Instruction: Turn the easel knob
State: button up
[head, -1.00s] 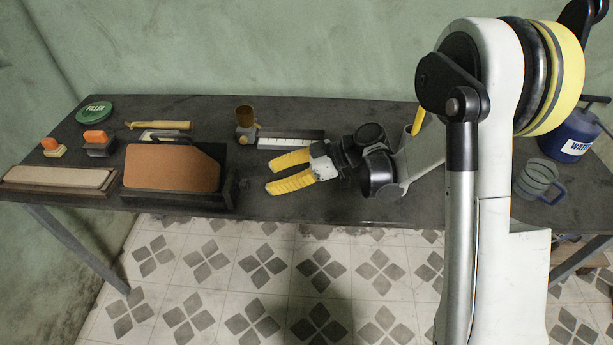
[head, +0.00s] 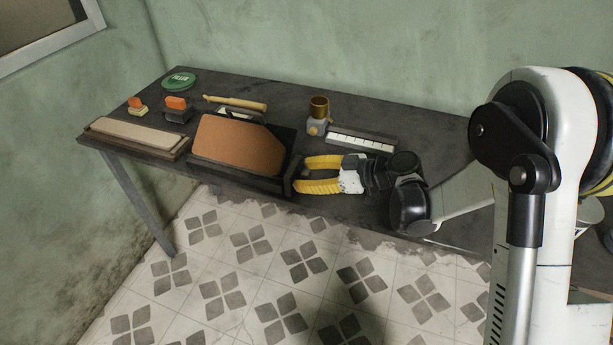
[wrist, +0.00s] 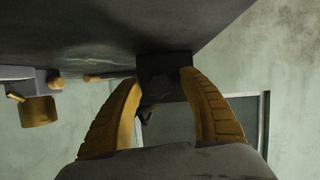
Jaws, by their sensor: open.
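The easel (head: 237,143) is a dark tilted stand holding an orange-brown board, at the table's front edge in the head view. A dark knob-like block (head: 289,180) sits at its lower right end. My gripper (head: 300,174) is open, its two yellow fingers pointing left at this block. In the wrist view, a dark faceted block (wrist: 165,72), apparently the knob, lies between and just beyond the fingertips (wrist: 160,80). I cannot tell whether the fingers touch it.
Behind the gripper are a brass cup on a grey block (head: 318,110) and a white-keyed strip (head: 360,142). Left are a long sanding board (head: 135,134), orange-topped blocks (head: 177,104), a green filler lid (head: 180,81) and a wooden-handled tool (head: 235,102). The floor in front is clear.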

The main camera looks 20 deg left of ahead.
grip_shut()
dwell(0.4)
jog(key=m+g, duration=0.2)
jog(key=shift+d+m+b, duration=0.1)
jog(key=shift+m+b, duration=0.2)
jog(key=shift+f+m+g+y+b, duration=0.1)
jog(key=shift+m+g+y+b, duration=0.25)
jog(key=shift+m+g, duration=0.7)
jog(key=shift+m, duration=0.35)
